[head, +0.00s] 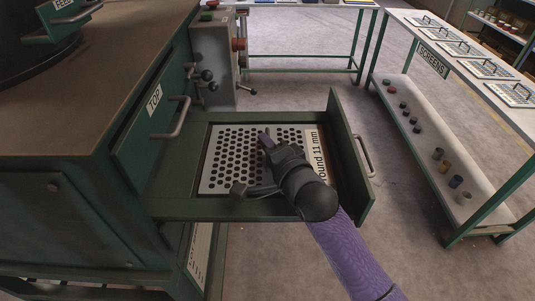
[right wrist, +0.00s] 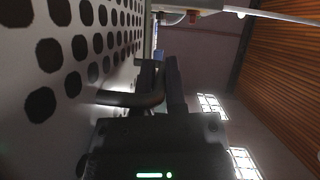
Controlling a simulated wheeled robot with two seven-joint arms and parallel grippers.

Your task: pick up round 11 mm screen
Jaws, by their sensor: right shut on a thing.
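The round 11 mm screen (head: 222,180) is a pale plate with rows of round dark holes and a label at its right end. It lies in the pulled-out green drawer. My right gripper (head: 265,139) is over the middle of the screen and hides part of it. In the right wrist view, the perforated screen (right wrist: 75,50) fills the left side, and my right gripper's fingers (right wrist: 161,78) are shut on its dark bent handle (right wrist: 130,98). Whether the screen is raised off the drawer floor I cannot tell. My left gripper is not in view.
The drawer (head: 345,160) has raised walls and a front handle (head: 365,157). A shut drawer marked TOP (head: 150,118) is above left. A screens rack (head: 450,60) with several handled screens stands at the right. Clear floor (head: 400,170) separates them.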

